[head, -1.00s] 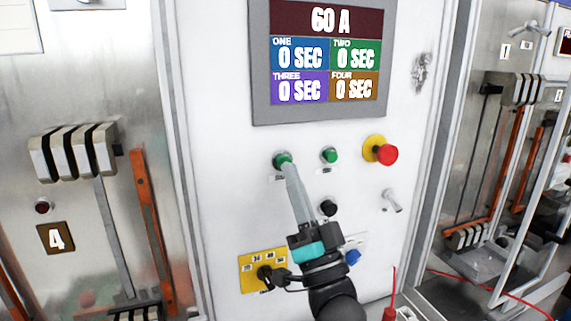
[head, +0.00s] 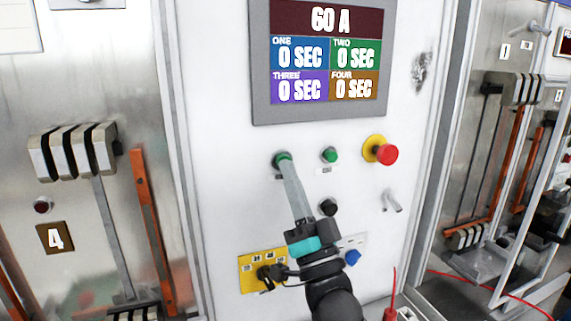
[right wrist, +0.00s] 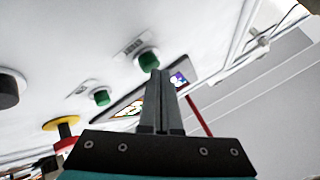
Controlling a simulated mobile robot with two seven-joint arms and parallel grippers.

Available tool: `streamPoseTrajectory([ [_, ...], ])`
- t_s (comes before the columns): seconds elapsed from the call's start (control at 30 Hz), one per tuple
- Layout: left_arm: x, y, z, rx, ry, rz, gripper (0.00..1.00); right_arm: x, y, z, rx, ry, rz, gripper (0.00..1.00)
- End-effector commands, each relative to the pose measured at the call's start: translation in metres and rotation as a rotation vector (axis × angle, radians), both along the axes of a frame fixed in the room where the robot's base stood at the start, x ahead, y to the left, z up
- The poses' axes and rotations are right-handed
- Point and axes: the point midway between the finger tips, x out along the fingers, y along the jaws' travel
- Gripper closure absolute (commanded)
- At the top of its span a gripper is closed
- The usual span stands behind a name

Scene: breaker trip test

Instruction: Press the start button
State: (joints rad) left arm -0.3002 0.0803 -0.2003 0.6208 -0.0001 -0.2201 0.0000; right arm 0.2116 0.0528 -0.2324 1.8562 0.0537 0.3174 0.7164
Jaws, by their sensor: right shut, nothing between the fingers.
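Two green buttons sit side by side on the white panel: a left one (head: 281,157) and a right one (head: 330,155). The other green button (right wrist: 101,97) is clear of the fingers. My left gripper is not in view.
A display (head: 328,60) above reads 60 A and 0 SEC in all fields. A red stop button (head: 387,155) on a yellow ring is at the right. A black knob (head: 328,207), a yellow socket plate (head: 250,275) and a blue knob (head: 352,258) are near my right arm.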

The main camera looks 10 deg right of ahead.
Motion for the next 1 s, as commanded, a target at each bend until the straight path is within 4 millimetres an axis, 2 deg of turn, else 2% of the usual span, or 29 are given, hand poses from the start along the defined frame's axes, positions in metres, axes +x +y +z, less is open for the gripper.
streamPoseTrajectory([
  [0.67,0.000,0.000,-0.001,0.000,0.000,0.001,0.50,0.004,0.001,0.001,0.000,-0.001,0.000,1.00],
  [1.0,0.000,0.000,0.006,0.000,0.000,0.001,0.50,-0.009,-0.002,0.001,0.000,0.001,0.001,1.00],
])
